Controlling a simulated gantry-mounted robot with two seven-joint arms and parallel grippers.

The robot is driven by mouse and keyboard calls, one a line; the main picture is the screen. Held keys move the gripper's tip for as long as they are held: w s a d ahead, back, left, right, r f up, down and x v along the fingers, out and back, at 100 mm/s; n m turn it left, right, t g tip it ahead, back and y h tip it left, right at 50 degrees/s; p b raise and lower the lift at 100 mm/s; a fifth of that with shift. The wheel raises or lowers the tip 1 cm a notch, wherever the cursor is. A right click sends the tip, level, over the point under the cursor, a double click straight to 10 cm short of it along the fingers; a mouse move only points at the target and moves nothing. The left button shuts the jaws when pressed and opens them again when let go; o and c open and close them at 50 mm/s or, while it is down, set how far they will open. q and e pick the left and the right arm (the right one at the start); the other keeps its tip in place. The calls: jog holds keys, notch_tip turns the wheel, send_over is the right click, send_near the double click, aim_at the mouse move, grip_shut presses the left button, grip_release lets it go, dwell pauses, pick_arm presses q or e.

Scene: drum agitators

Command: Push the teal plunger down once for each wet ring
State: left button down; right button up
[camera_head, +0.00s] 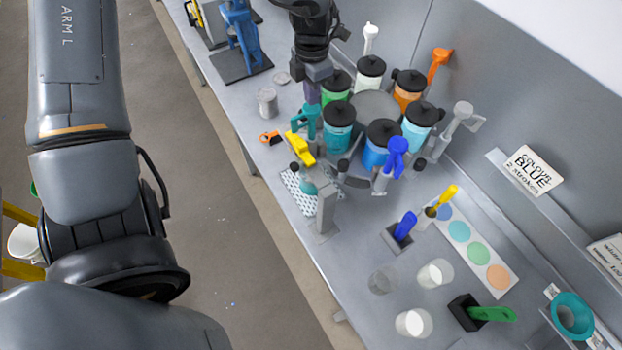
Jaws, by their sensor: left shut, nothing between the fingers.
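The teal plunger (307,118) stands upright on the near left side of a ring of lidded paint drums, beside the teal drum (339,126). My left gripper (314,84) comes down from the top of the head view, its fingers shut and empty. Its tips appear just above the teal plunger; I cannot tell whether they touch it. A card (533,170) on the back ledge reads "COLOUR: BLUE, 2 strokes". A white strip (488,265) carries several coloured discs. I cannot make out any ring as wet. My right gripper is out of view.
Other drums and coloured levers, including a blue lever (396,156) and a yellow one (302,146), crowd the carousel. A grey can (267,101) stands left of the carousel.

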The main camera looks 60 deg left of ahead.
aim_at(312, 107)
pick_arm(q)
jog(key=shift+f, duration=0.2)
jog(key=shift+f+b, duration=0.8)
jog(key=shift+f, duration=0.15)
jog(key=shift+f+b, duration=0.85)
jog(key=shift+f, duration=0.35)
jog(key=shift+r, duration=0.2)
jog(key=shift+r+p, duration=0.9)
jog(key=shift+r, duration=0.05)
jog(key=shift+r+p, duration=0.85)
jog(key=shift+r, duration=0.35)
